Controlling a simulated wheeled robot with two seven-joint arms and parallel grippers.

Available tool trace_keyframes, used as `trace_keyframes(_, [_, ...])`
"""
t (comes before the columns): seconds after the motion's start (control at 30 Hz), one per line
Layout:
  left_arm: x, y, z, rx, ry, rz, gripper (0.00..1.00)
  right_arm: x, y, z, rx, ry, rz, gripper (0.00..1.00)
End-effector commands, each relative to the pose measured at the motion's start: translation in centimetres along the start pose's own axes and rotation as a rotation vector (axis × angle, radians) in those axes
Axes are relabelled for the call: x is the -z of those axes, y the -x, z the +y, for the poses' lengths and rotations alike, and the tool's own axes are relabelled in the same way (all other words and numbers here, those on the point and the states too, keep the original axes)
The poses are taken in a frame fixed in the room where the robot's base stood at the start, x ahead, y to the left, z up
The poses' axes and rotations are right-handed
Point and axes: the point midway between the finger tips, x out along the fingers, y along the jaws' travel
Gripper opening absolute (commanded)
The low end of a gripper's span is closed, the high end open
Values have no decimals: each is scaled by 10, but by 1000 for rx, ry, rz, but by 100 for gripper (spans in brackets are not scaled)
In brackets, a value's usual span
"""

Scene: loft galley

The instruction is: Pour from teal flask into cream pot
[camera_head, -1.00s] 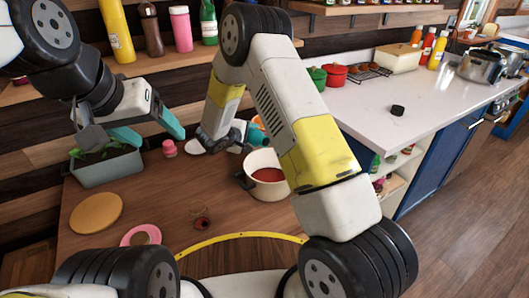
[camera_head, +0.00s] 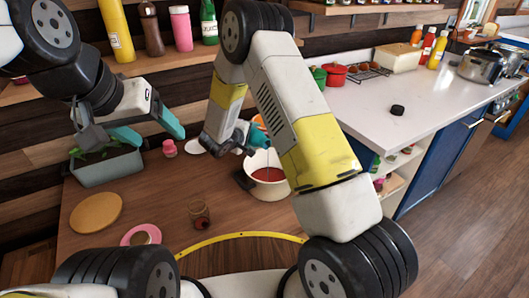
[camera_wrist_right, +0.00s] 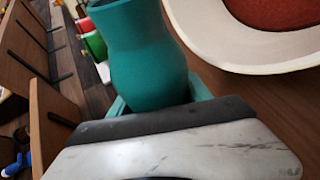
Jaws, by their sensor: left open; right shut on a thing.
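The cream pot (camera_head: 251,189) stands on the wooden table with dark red contents, and its rim also shows in the wrist view (camera_wrist_right: 221,50). My right gripper (camera_wrist_right: 160,102) is shut on the teal flask (camera_wrist_right: 145,50). In the head view the flask (camera_head: 257,138) is at the back rim of the pot, tilted, partly hidden by my right arm. A thin dark line shows above the pot's contents; I cannot tell surely whether it is a stream. The flask's mouth is not clear.
A grey planter (camera_head: 108,169), a pink bottle (camera_head: 169,148), a round wooden board (camera_head: 96,213), a pink plate (camera_head: 141,235) and a small glass (camera_head: 199,214) share the table. The white counter (camera_head: 365,115) stands at the right.

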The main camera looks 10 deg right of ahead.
Motion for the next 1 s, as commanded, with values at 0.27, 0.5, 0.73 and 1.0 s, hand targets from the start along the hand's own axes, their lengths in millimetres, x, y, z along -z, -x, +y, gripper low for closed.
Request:
trace_keyframes(0.27, [0, 0, 0, 0, 0, 0, 71, 0, 0, 1, -13, -25, 13, 0])
trace_keyframes(0.5, [0, 0, 0, 0, 0, 0, 71, 1, 0, 1, -22, -47, 26, 0])
trace_keyframes(0.73, [0, 0, 0, 0, 0, 0, 71, 0, 0, 2, -31, -68, 37, 0])
trace_keyframes(1.0, [0, 0, 0, 0, 0, 0, 71, 0, 0, 2, -40, -90, 49, 0])
